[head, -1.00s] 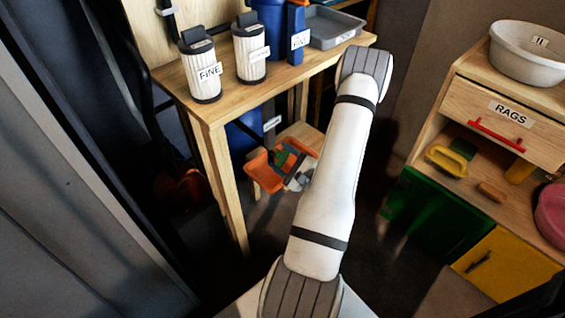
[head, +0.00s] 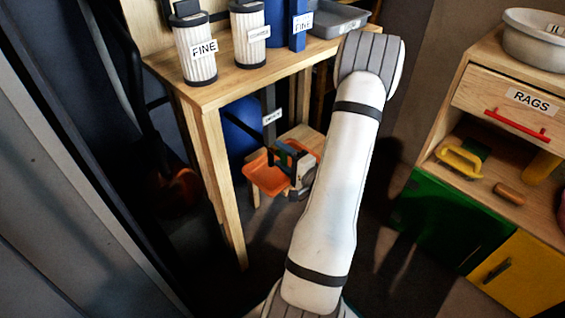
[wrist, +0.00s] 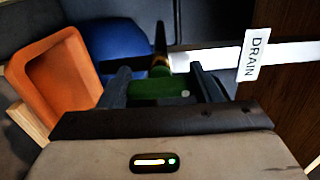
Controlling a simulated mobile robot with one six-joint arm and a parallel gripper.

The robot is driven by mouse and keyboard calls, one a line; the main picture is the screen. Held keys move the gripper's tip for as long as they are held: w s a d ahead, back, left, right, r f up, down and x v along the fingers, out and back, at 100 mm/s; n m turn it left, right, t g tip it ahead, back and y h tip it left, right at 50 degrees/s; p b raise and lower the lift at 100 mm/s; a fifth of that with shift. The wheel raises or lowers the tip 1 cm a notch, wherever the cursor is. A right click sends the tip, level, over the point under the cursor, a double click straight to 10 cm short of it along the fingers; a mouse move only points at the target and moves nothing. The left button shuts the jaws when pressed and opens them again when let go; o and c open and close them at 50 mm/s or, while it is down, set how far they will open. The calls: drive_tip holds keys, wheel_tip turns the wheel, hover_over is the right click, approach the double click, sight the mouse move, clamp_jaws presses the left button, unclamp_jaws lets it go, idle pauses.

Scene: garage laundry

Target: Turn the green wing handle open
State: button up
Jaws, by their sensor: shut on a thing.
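The green wing handle (wrist: 158,90) lies crosswise in the wrist view, between the two dark fingers of my gripper (wrist: 162,86). The fingers are shut on it, one at each end. Behind it are a small brass-coloured fitting and an upright dark part (wrist: 160,42). A pale pipe (wrist: 220,54) runs right from there and carries a white DRAIN tag (wrist: 254,54). In the head view my gripper (head: 281,152) is under the wooden bench, partly behind my arm. I cannot make out the handle there.
An orange tray (head: 262,181) sits on a low wooden stand, close to my gripper; it also shows in the wrist view (wrist: 60,75). A blue drum (head: 240,128) stands behind. The bench (head: 215,91) is overhead, with its leg (head: 226,200) at left.

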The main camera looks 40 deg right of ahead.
idle(0.4)
drive_tip(key=o, duration=1)
drive_tip(key=s+p, duration=0.1)
drive_tip(key=s, duration=0.6)
drive_tip(key=shift+s+d+p, duration=0.25)
drive_tip(key=shift+s+p, duration=0.05)
drive_tip(key=shift+s, duration=0.1)
